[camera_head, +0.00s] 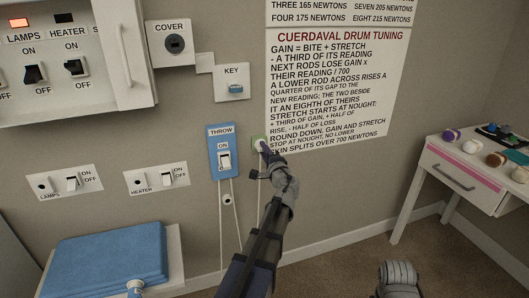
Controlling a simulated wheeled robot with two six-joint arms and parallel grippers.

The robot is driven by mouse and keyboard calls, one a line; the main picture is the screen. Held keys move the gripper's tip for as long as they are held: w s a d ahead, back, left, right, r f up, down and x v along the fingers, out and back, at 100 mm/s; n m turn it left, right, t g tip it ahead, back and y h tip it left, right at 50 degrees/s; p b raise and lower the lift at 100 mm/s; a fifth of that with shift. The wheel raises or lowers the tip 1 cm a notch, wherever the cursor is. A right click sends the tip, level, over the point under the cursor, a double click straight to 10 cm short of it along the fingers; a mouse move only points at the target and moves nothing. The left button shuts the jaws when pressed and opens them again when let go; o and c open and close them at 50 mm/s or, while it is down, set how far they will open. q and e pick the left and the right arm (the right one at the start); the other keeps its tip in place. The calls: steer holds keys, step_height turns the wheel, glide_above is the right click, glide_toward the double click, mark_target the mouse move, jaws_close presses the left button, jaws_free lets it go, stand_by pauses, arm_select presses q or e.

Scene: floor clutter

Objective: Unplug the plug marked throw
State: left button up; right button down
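Plates marked LAMPS (58,182), HEATER (155,180), COVER (170,43) and KEY (233,83) are on the wall. A text poster (330,90) hangs above my gripper. A blue-topped stand (112,262) is at lower left, a white table (465,175) at right.

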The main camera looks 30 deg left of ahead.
arm_select(q)
steer(key=shift+o, duration=1.4)
steer(key=v, duration=0.7)
steer(key=shift+s+d, duration=0.25)
steer(key=shift+s, duration=0.05)
